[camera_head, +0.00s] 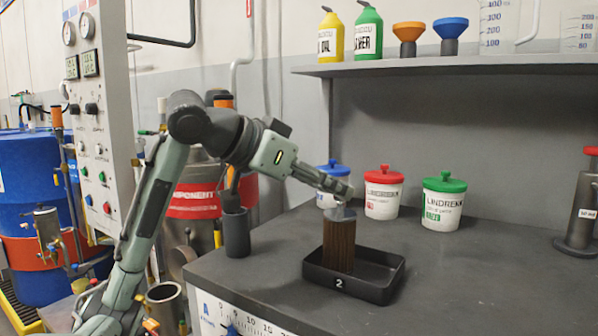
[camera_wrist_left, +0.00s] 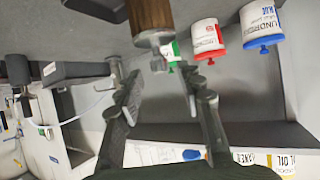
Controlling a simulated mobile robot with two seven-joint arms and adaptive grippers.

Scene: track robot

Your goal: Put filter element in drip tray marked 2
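The filter element (camera_head: 339,244), a brown pleated cylinder with a grey top cap, stands upright inside the black drip tray (camera_head: 376,292) marked 2, towards its left side. The tray's front wall hides its lower end. My left gripper (camera_head: 343,191) is just above the cap. In the left wrist view, the gripper (camera_wrist_left: 160,80) has its fingers spread apart. The filter element (camera_wrist_left: 151,14) and its small top stem lie just beyond the fingertips, with no finger clearly closed on it. My right gripper is not in view.
White tubs with blue (camera_head: 333,168), red (camera_head: 383,175) and green (camera_head: 444,184) lids stand behind the tray. A dark cup (camera_head: 236,232) stands at the bench's left. A shelf (camera_head: 430,66) with bottles and funnels hangs above.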

